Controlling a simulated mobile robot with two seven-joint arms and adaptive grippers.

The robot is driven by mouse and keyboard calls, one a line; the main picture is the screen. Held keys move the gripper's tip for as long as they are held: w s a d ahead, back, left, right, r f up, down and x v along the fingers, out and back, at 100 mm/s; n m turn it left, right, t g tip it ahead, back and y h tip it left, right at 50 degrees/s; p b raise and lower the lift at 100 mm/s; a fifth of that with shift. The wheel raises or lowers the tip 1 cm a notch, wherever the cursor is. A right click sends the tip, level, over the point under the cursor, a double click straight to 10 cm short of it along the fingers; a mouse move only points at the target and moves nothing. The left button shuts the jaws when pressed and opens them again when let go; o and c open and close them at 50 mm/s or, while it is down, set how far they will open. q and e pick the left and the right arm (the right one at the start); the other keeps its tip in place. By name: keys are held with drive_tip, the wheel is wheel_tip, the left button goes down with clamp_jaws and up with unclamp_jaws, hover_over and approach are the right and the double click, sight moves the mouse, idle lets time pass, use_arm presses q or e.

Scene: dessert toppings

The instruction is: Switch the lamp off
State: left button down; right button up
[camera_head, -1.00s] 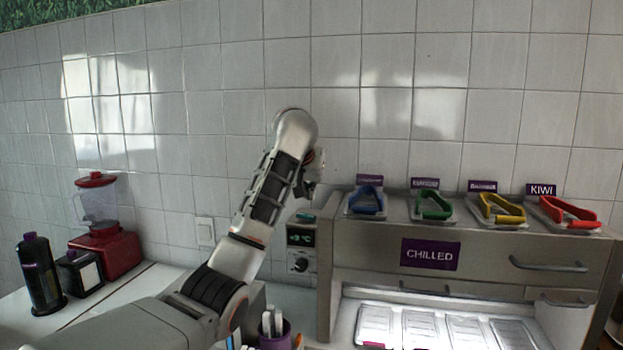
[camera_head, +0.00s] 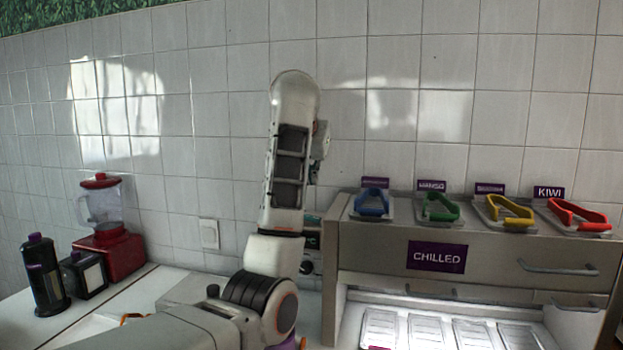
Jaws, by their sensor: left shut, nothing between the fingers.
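The chilled display case (camera_head: 380,245) stands at the right, and its lower bay (camera_head: 400,300) is brightly lit. The lamp itself is hidden under the case's upper part. A small control box with a display (camera_head: 313,241) and a knob (camera_head: 305,267) is fixed at the case's left side; my left arm covers most of it. A white wall switch (camera_head: 209,233) is on the tiles left of my arm. My left gripper (camera_head: 315,178) is mostly hidden behind my upright arm, above the control box and apart from it. It is shut and empty. My right gripper is out of view.
Blue, green, yellow and red tongs (camera_head: 578,213) lie on top of the case. A red blender (camera_head: 108,240), a black bottle (camera_head: 44,275) and a black dispenser (camera_head: 84,274) stand at the left. The tiled wall (camera_head: 190,130) closes off the back.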

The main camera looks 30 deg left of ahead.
use_arm(q)
drive_tip(key=shift+a, duration=0.15)
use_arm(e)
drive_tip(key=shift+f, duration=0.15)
use_arm(q)
drive_tip(key=shift+s+a+r+y+b, duration=0.2)
drive_tip(key=shift+a+y+b, duration=0.1)
drive_tip(key=shift+a, duration=0.15)
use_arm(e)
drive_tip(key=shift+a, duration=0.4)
use_arm(q)
drive_tip(key=shift+f, duration=0.1)
drive_tip(key=p, duration=0.1)
hover_over(311, 219)
drive_tip(key=f, duration=0.6)
drive_tip(key=shift+s+a+f, duration=0.15)
drive_tip(key=shift+s+a, duration=0.05)
drive_tip(key=shift+s, duration=0.2)
drive_tip(key=f, duration=0.3)
drive_tip(key=shift+w+a+f+p, duration=0.25)
drive_tip(key=shift+p, duration=0.15)
drive_tip(key=shift+f, duration=0.55)
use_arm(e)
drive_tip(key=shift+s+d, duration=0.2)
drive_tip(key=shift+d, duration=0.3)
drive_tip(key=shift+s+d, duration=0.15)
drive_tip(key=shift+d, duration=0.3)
